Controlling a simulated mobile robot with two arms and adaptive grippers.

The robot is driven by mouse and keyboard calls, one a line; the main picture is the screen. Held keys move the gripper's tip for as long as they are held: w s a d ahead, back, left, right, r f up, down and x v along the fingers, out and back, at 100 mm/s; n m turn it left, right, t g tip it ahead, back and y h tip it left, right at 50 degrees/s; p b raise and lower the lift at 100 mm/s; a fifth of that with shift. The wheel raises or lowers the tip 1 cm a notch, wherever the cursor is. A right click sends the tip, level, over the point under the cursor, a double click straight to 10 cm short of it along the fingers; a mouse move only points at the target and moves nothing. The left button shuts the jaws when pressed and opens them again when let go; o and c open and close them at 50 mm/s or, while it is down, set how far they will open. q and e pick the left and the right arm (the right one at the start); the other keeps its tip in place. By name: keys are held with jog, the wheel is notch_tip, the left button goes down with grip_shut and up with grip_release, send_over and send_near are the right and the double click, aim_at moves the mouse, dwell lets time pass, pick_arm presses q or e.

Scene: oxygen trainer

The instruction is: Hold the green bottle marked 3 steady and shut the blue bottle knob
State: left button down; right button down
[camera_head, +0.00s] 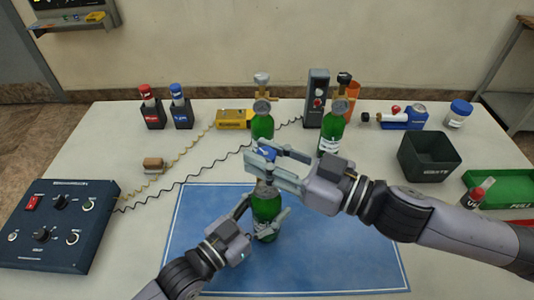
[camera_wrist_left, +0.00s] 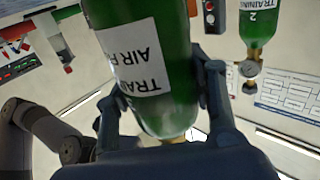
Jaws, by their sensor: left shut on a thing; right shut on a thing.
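A green bottle (camera_head: 266,206) stands upright on the blue mat (camera_head: 335,255); its number is not readable. My left gripper (camera_head: 264,224) is shut around its lower body. In the left wrist view the bottle (camera_wrist_left: 185,75) fills the middle between both fingers (camera_wrist_left: 160,110), with a white label in dark print. A blue knob (camera_head: 265,152) shows at the bottle's top. My right gripper (camera_head: 262,166) is shut on the knob from the right; its fingers hide most of the valve.
Two more green bottles (camera_head: 262,126) (camera_head: 332,137) stand behind; one shows a 2 in the left wrist view (camera_wrist_left: 257,28). A dark control box (camera_head: 60,222) lies left. A dark open bin (camera_head: 428,158) and green tray (camera_head: 510,186) are right. The mat's front right is clear.

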jog(key=shift+s+a+m+t+h, duration=0.1)
jog(key=shift+m+t+h, duration=0.45)
jog(key=shift+t, duration=0.25)
jog(key=shift+m, duration=0.25)
jog(key=c, duration=1.2)
grip_release()
jog(key=shift+d, duration=0.2)
jog(key=shift+w+n+g+y, duration=0.15)
jog(key=shift+n+g+y, duration=0.6)
jog(key=shift+n+g, duration=0.65)
jog(key=shift+w+n+g+y, duration=0.1)
jog(key=shift+n+g+y, duration=0.75)
jog(key=shift+g, duration=0.95)
jog(key=n+g, duration=0.4)
jog(key=g, duration=0.1)
jog(key=shift+g, duration=0.3)
jog(key=n+g, duration=0.2)
jog(key=g, duration=0.1)
jog(key=n+g+h, duration=0.1)
jog(key=g, duration=0.1)
jog(key=shift+n+g+h, duration=0.25)
jog(key=shift+n+g, duration=0.1)
jog(key=shift+g, duration=0.05)
jog(key=v, duration=1.2)
